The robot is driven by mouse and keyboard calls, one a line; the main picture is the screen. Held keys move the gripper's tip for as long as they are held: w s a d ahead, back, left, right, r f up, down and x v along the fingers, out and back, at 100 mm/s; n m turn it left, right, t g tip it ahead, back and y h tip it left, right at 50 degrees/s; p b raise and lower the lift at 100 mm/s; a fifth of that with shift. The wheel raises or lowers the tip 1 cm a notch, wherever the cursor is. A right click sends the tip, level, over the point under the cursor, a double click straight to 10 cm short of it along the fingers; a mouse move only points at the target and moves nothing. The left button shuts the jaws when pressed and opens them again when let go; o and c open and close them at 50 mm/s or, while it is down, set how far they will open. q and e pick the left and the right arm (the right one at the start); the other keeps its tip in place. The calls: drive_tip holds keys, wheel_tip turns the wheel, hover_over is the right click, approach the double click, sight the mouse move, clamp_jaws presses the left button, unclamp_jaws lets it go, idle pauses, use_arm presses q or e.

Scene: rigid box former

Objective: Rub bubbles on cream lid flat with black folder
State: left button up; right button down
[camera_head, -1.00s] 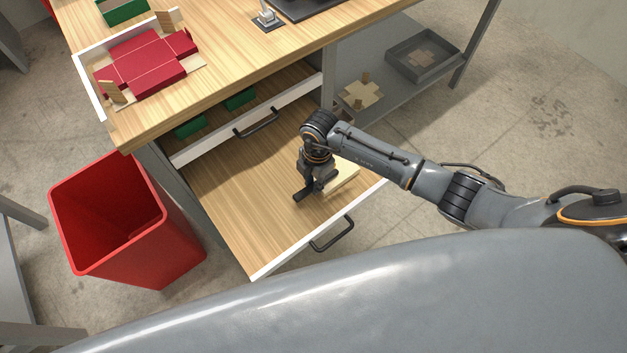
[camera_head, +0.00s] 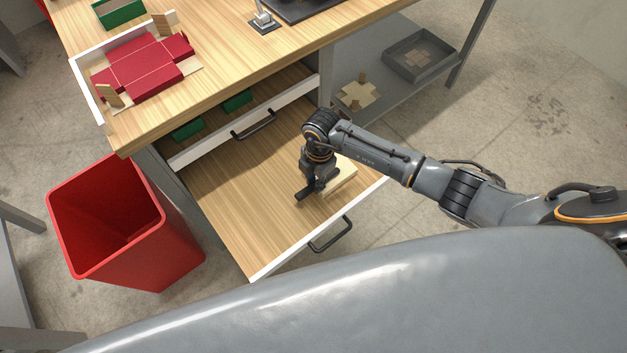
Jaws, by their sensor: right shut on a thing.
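A cream lid (camera_head: 345,178) lies in the open lower drawer, partly hidden behind my right gripper. My right gripper (camera_head: 308,192) points down over the left part of the lid. It is shut on a dark, narrow thing at its tip, which looks like the black folder (camera_head: 304,195). The folder is low, at or close to the lid's left edge; I cannot tell whether it touches the lid. Bubbles on the lid are too small to make out. My left gripper is not in view.
The open drawer (camera_head: 225,205) has bare wood left of the lid. Above it, a second drawer holds green boxes (camera_head: 237,100). A red bin (camera_head: 120,225) stands at left. A red box blank (camera_head: 145,68) lies on the bench. A grey tray (camera_head: 420,55) sits on the lower shelf.

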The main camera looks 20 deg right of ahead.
drive_tip(key=shift+w+d, duration=0.2)
drive_tip(key=shift+d, duration=0.4)
idle(0.5)
drive_tip(key=shift+s+a+p, duration=0.25)
drive_tip(key=shift+a+p, duration=0.1)
drive_tip(key=shift+a, duration=0.35)
idle(0.4)
drive_tip(key=shift+s+a+f, duration=0.1)
drive_tip(key=shift+s+a, duration=0.1)
drive_tip(key=shift+a, duration=0.3)
drive_tip(key=shift+w+d, duration=0.25)
drive_tip(key=shift+d, duration=0.35)
drive_tip(key=shift+w+d, duration=0.2)
drive_tip(key=shift+d, duration=0.4)
idle(0.8)
drive_tip(key=shift+p, duration=0.3)
wheel_tip(320, 180, up, 7)
drive_tip(key=p, duration=0.7)
drive_tip(key=shift+a, duration=0.1)
